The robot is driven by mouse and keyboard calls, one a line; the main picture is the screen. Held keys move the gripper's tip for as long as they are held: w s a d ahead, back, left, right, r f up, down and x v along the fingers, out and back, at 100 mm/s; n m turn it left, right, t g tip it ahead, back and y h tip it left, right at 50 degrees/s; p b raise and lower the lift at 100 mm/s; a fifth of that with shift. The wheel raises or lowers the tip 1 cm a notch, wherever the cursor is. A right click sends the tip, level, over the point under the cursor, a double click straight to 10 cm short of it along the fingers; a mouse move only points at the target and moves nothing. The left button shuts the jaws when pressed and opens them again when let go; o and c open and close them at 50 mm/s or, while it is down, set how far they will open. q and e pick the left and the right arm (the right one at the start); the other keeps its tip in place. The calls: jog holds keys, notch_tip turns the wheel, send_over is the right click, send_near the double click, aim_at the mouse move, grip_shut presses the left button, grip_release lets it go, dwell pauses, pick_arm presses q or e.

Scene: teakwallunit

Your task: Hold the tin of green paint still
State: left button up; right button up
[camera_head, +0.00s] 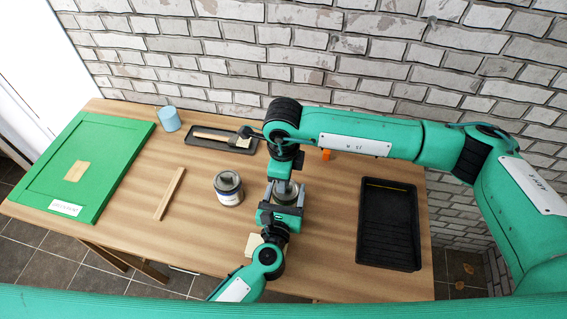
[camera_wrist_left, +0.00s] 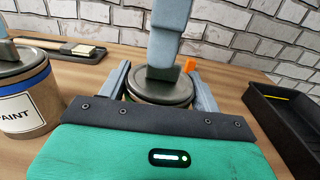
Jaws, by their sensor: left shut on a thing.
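The tin (camera_head: 287,197) in my left gripper (camera_head: 281,213) stands upright on the wooden table, with its dark grey lid on. The lid also shows in the left wrist view (camera_wrist_left: 150,97), with a sliver of green below its rim; most of the tin's side is hidden. The left gripper's fingers are shut on the tin from both sides. My right gripper (camera_head: 284,183) points down from above. Its grey fingers (camera_wrist_left: 166,65) reach the lid and seem to touch it; whether they are open or shut is unclear.
Another paint tin (camera_head: 229,193) with a white label stands left of the held tin. A wooden stick (camera_head: 170,193), a green panel (camera_head: 110,143), a blue cup (camera_head: 168,119) and a brush tray (camera_head: 205,143) lie further left. A black tray (camera_head: 389,228) is right; a brick wall stands behind.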

jog(key=shift+f, duration=1.1)
grip_shut()
jog(key=shift+r, duration=0.15)
jog(key=shift+r, duration=2.4)
